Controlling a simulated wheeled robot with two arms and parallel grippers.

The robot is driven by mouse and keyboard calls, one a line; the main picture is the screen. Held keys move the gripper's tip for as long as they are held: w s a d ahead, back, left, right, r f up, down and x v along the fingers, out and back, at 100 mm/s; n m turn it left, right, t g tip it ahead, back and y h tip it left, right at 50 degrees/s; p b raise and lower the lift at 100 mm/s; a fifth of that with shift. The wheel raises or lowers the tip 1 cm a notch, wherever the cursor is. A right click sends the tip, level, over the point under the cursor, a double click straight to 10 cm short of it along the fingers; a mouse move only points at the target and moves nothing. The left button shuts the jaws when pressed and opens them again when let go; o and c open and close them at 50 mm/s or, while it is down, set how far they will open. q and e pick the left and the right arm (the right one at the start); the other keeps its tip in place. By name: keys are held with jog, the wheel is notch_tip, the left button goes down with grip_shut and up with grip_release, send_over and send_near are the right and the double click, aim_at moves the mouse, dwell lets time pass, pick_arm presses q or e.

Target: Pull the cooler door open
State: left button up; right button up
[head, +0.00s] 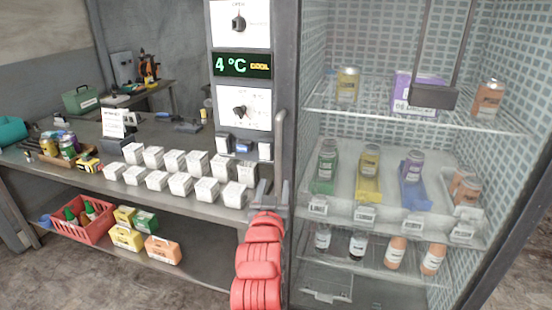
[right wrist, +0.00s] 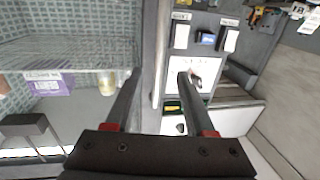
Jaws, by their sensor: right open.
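The cooler door (head: 400,140) is a see-through front on the right of the head view and looks shut. Its handle is a vertical grey bar (head: 281,135) at the left edge, beside the control panel. My right gripper (head: 272,188), on a red arm, is open at the lower part of the handle. In the right wrist view, the handle (right wrist: 161,60) runs between the two spread fingers (right wrist: 158,85). I cannot tell whether a finger touches it. My left gripper is not in view.
The control panel (head: 240,65) with dials and a green display stands left of the handle. A metal bench (head: 190,208) holds several white boxes (head: 175,160). Bottles stand on the cooler's shelves. A dark block (head: 434,97) hangs in front of the upper shelf.

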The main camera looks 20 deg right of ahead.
aim_at(278, 164)
jog(key=p+x, duration=0.3)
jog(key=x, duration=0.7)
jog(key=shift+w+r, duration=0.1)
jog(key=shift+r, duration=0.05)
jog(key=shift+x, duration=0.8)
grip_shut()
dwell(0.3)
